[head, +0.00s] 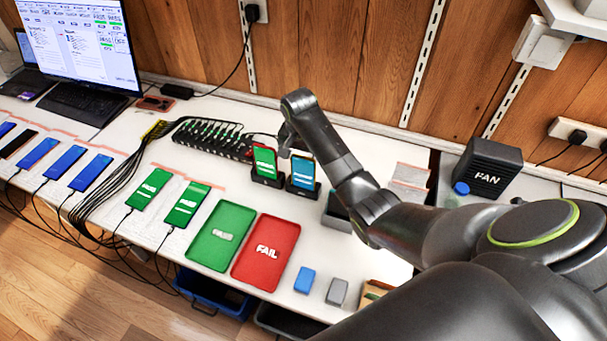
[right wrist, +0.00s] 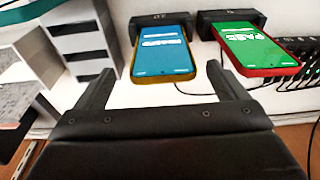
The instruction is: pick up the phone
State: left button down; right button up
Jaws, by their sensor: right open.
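A phone with a blue screen and yellow edge (right wrist: 163,48) leans in a black dock; it also shows in the head view (head: 302,170). Beside it, a phone with a green PASS screen and red edge (right wrist: 255,50) stands in another dock; in the head view it is the left one (head: 265,160). My right gripper (right wrist: 160,75) is open and empty. In the right wrist view its fingers are spread to either side of the blue-screen phone's lower end, nearer the camera; whether they touch it I cannot tell. In the head view the gripper (head: 292,138) is just above and behind the docks. My left gripper is out of view.
A green tray (head: 208,257) and a red FAIL tray (head: 262,272) lie at the front of the white table. A black hub with cables (head: 212,140) is left of the docks. A grey organiser (right wrist: 80,40) stands beside the blue-screen phone. A FAN box (head: 485,168) stands right.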

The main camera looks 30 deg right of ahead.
aim_at(304, 165)
jog(key=shift+w+d+f+p, duration=0.15)
jog(key=shift+w+f+p, duration=0.05)
jog(key=shift+f, duration=1)
jog(key=shift+w+d+f+p, duration=0.1)
jog(key=shift+w+f+p, duration=0.1)
jog(key=shift+f, duration=1)
jog(key=c, duration=1.2)
